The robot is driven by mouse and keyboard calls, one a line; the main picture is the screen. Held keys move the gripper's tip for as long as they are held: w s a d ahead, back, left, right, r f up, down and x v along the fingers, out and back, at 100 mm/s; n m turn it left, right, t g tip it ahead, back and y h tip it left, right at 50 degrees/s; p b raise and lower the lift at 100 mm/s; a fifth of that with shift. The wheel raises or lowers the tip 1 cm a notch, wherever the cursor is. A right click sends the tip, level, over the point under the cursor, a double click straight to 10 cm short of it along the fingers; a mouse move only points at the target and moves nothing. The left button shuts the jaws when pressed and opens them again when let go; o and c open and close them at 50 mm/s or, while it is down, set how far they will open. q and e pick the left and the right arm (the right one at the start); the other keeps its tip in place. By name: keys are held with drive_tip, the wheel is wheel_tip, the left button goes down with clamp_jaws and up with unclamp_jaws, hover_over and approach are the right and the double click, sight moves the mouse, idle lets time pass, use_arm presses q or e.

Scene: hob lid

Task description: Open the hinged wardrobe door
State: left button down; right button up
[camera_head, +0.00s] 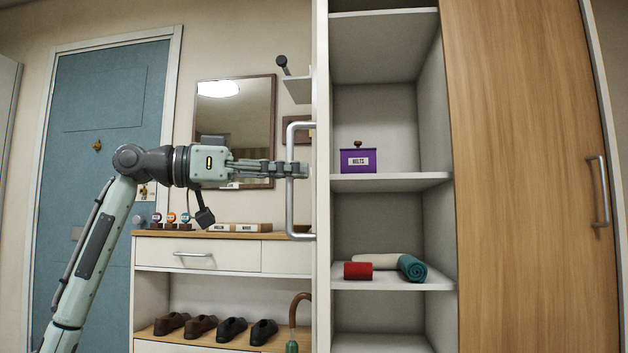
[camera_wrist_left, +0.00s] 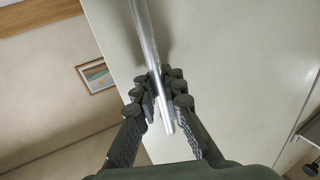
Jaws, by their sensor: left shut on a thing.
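The hinged wardrobe door (camera_head: 321,150) stands swung open, seen nearly edge-on as a pale vertical strip left of the shelves. Its silver bar handle (camera_head: 290,205) sticks out on the door's left side. My left gripper (camera_head: 292,169) reaches in from the left and is shut on this handle at about mid height. In the left wrist view the fingers (camera_wrist_left: 162,95) close around the handle bar (camera_wrist_left: 146,40), with the pale door face (camera_wrist_left: 235,70) behind. My right gripper is not in view.
Open shelves hold a purple box (camera_head: 358,160), a red roll (camera_head: 358,271) and a teal roll (camera_head: 411,268). A wooden door (camera_head: 530,150) at the right is closed. Behind my arm stand a white cabinet (camera_head: 230,256) with shoes, a mirror (camera_head: 235,115) and a blue door (camera_head: 95,100).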

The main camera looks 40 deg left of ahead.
use_arm(q)
drive_tip(key=shift+s+a+f+m+g+h, duration=0.1)
drive_tip(key=shift+s+a+m+g+h, duration=0.4)
drive_tip(key=shift+s+a, duration=0.6)
drive_tip(key=c, duration=1.6)
unclamp_jaws()
drive_tip(key=shift+a, duration=0.1)
drive_tip(key=shift+a, duration=0.1)
drive_tip(key=v, duration=1.2)
drive_tip(key=shift+f, duration=0.1)
